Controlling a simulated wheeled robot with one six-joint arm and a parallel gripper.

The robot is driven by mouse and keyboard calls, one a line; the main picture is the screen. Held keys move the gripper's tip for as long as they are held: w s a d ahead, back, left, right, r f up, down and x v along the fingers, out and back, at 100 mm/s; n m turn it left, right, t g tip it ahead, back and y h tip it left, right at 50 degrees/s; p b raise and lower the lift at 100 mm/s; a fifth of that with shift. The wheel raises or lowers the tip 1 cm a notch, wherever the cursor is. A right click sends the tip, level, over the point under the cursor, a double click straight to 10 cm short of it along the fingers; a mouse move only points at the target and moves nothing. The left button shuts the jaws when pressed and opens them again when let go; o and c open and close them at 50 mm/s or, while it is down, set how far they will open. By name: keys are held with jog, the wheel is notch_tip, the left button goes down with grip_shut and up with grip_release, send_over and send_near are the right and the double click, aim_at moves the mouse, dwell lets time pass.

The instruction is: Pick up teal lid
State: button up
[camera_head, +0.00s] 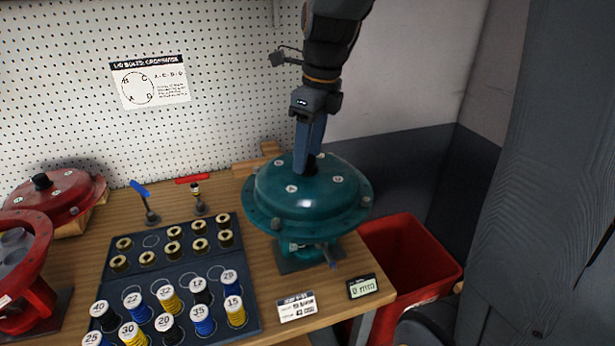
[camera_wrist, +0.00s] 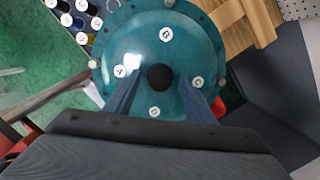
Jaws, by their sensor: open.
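The teal lid (camera_head: 300,196) is a round dome with a flange, seated on the teal valve body (camera_head: 309,255) at the right of the bench in the head view. It carries white lettered discs and a dark knob at its top centre. In the wrist view the lid (camera_wrist: 160,45) fills the upper middle, and its black knob (camera_wrist: 160,77) shows clearly. My gripper (camera_head: 308,165) points down at the knob from above. In the wrist view my gripper (camera_wrist: 160,90) is open, with one blue finger on each side of the knob. I cannot tell whether the fingers touch it.
A dark tray (camera_head: 183,269) with numbered spools and brass parts lies left of the lid. A red lid (camera_head: 55,197) and red body (camera_head: 30,285) are at far left. Blue and red-handled tools (camera_head: 193,181) stand behind. A gauge (camera_head: 363,287) and red bin (camera_head: 425,250) are right.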

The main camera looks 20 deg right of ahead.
jog(key=shift+f, duration=0.1)
jog(key=shift+c, duration=0.5)
grip_shut()
dwell(0.9)
